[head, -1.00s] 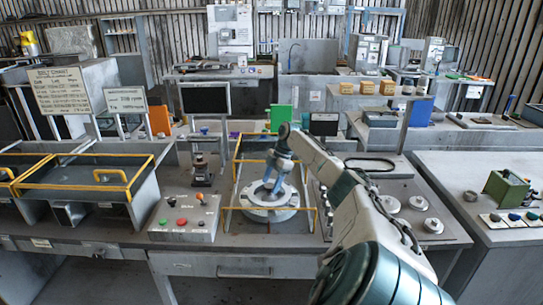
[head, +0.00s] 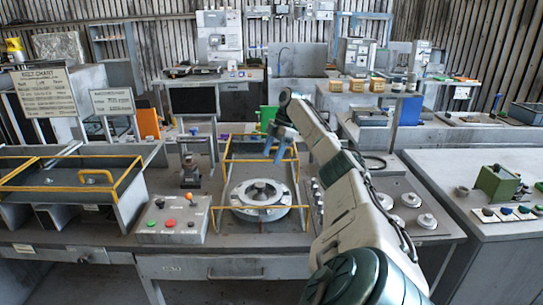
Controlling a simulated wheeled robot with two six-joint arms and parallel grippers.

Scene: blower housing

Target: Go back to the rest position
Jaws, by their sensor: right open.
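My right arm comes in from the lower right, and its gripper (head: 281,150) hangs open and empty above the back part of the yellow-framed fixture (head: 228,187). Its blue-grey fingers point down. Below and in front of the fingers, the round grey blower housing (head: 261,212) lies flat inside the fixture, apart from the gripper. Its ring and the hub in its centre are in clear sight. My left gripper is not in view.
A control box (head: 172,222) with coloured buttons stands left of the fixture. A yellow-railed bin (head: 128,180) is further left. Round metal parts (head: 427,221) lie on the plate at right. A green box (head: 497,183) sits on the right bench.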

